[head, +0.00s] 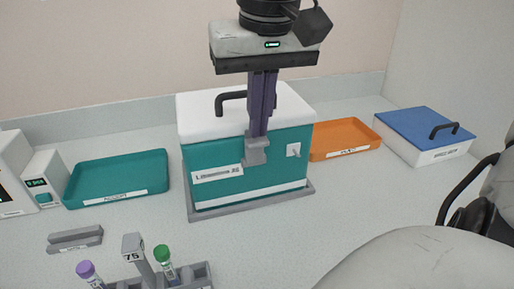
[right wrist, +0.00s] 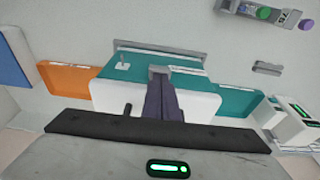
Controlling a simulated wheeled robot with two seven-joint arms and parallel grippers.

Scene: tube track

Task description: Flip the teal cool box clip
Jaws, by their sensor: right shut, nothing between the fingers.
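The teal cool box (head: 225,160) stands on a grey base mat in the middle of the counter, its white lid (head: 194,112) closed. Its small pale clip (head: 293,149) sits on the right part of the front face; it also shows in the right wrist view (right wrist: 123,63). My right gripper (head: 256,152) points down in front of the box, fingers shut and empty, to the left of the clip and apart from it. The fingertips also show in the right wrist view (right wrist: 159,72). I cannot tell whether they touch the front face. My left gripper is not in view.
A teal tray (head: 117,178) lies left of the box and an orange tray (head: 345,138) right of it. A blue-lidded box (head: 424,134) stands further right. A tube rack (head: 195,275) with capped tubes is at the front. Counter right of the rack is clear.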

